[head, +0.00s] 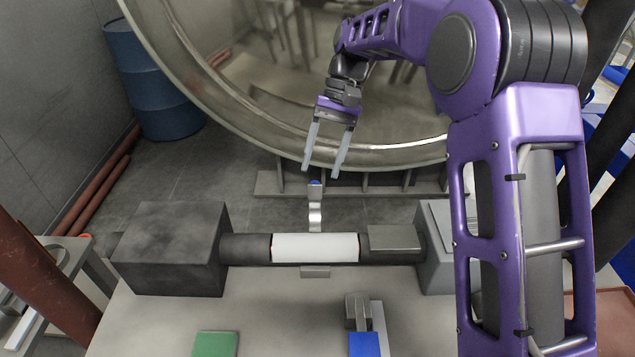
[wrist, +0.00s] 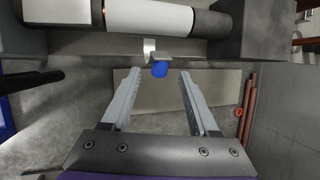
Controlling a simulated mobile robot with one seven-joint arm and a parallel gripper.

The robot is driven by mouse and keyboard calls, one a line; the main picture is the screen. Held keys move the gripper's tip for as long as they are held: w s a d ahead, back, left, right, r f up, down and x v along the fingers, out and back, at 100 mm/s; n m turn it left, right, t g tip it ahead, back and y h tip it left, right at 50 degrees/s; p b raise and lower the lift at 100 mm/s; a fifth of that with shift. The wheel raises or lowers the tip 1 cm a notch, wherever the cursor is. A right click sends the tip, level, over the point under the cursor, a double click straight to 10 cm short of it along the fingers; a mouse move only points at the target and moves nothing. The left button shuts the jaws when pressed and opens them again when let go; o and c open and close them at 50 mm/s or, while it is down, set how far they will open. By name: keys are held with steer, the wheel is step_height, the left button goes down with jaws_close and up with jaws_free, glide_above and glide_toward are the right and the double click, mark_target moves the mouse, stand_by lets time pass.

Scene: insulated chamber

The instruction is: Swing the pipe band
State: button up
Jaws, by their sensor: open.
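A white band (head: 315,247) wraps a dark horizontal pipe (head: 245,248) between two blocks; the wrist view shows the band (wrist: 150,15) at its top edge. A pale metal tab (head: 315,215) sticks out from the band's far side and ends in a blue tip (head: 315,183). My gripper (head: 321,172) is open and empty, pointing down just beyond the tab. In the wrist view, the blue tip (wrist: 159,69) appears between the fingertips of my gripper (wrist: 160,74). I cannot tell whether they touch it.
A dark block (head: 170,248) holds the pipe's left end and a grey block (head: 438,245) its right. A big round metal vessel (head: 270,80) stands behind. Green (head: 215,343) and blue (head: 364,343) pads lie on the near bench. A blue drum (head: 152,80) stands at the far left.

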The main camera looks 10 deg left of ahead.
mark_target(316, 183)
steer(key=shift+x, duration=2.05)
jaws_close()
